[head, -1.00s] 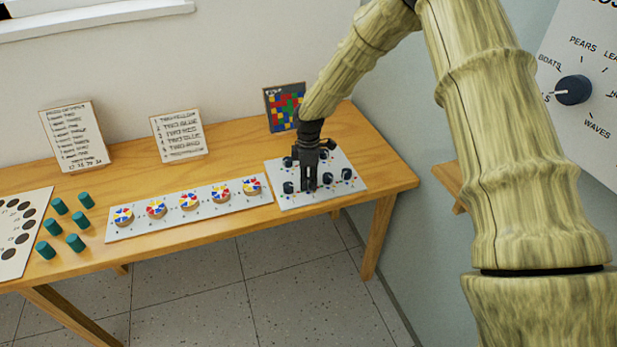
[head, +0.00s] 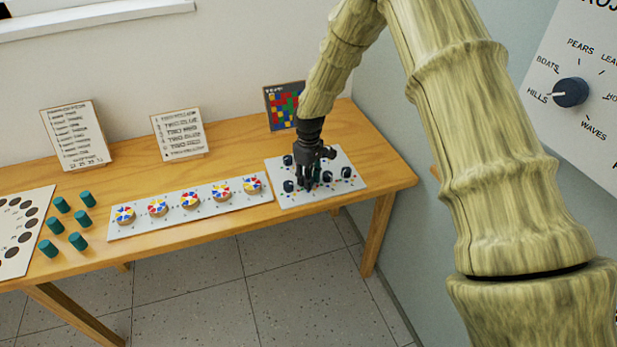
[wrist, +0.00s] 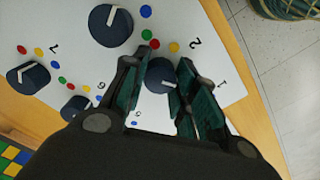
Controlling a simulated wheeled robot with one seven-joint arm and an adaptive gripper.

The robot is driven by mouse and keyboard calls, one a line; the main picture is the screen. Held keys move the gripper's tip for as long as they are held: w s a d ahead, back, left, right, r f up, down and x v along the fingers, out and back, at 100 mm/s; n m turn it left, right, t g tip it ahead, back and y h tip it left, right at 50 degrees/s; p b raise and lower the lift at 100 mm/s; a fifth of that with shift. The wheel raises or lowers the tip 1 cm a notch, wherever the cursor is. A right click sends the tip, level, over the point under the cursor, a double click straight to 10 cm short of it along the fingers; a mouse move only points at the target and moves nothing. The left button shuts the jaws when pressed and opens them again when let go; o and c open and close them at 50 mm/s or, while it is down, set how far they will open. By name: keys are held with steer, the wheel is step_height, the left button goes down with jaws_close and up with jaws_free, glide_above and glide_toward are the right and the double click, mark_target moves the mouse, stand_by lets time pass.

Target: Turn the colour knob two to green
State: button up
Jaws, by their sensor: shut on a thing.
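A white panel (head: 335,187) with several dark round knobs and small coloured dots lies at the right end of the table. My gripper (head: 309,186) points down over the panel. In the wrist view, its fingers (wrist: 162,92) are shut on a dark knob (wrist: 159,72), one finger on each side. A printed 2 (wrist: 196,43) is close by this knob, and a 1 (wrist: 223,85) is farther right. Red and yellow dots lie beside the knob. The fingers partly hide the knob, and its pointer is hard to read.
Other knobs stand close around: a large one (wrist: 110,25) and one at the left (wrist: 28,77). A strip of coloured wheels (head: 190,206) and teal pegs (head: 78,242) lie to the left. A coloured grid board (head: 284,105) stands behind the panel.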

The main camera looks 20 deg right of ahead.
stand_by(0.5)
steer(key=o, duration=1)
steer(key=shift+r, duration=0.15)
step_height(320, 180, up, 12)
steer(key=shift+d+f, duration=0.1)
